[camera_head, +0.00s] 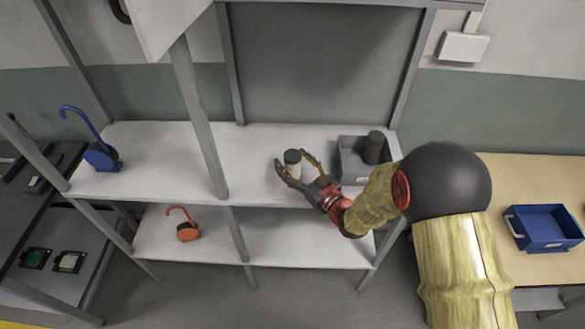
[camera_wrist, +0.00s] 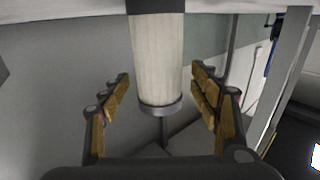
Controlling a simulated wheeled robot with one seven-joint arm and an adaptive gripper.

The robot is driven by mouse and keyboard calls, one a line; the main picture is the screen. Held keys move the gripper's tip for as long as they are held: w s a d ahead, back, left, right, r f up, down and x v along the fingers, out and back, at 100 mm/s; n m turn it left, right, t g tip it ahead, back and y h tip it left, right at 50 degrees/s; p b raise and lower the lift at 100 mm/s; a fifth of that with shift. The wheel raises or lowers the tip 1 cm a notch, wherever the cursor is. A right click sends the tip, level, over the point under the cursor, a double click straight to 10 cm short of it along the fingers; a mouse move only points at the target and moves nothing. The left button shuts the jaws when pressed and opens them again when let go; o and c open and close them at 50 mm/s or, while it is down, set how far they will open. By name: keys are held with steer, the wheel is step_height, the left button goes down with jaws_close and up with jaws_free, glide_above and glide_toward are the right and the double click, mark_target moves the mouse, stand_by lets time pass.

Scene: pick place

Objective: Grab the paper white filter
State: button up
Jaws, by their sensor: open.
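The paper white filter (camera_head: 292,164) is a pale cylinder with dark end caps, on the upper white shelf. It also shows in the wrist view (camera_wrist: 157,57), with its white ribbed side between my fingers and a grey ring at its end. My gripper (camera_head: 296,165) is open, with one finger on each side of the filter. In the wrist view my gripper (camera_wrist: 160,92) shows gaps between both fingers and the filter. I cannot tell whether either finger touches it elsewhere.
A grey bin (camera_head: 352,165) holding a dark cylinder (camera_head: 375,147) stands right of the filter. A shelf post (camera_head: 200,115) rises to the left. A blue hooked object (camera_head: 101,155) sits far left, an orange one (camera_head: 187,231) on the lower shelf. A blue bin (camera_head: 543,228) is at right.

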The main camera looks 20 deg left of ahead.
steer(key=shift+c, duration=0.4)
steer(key=c, duration=1.3)
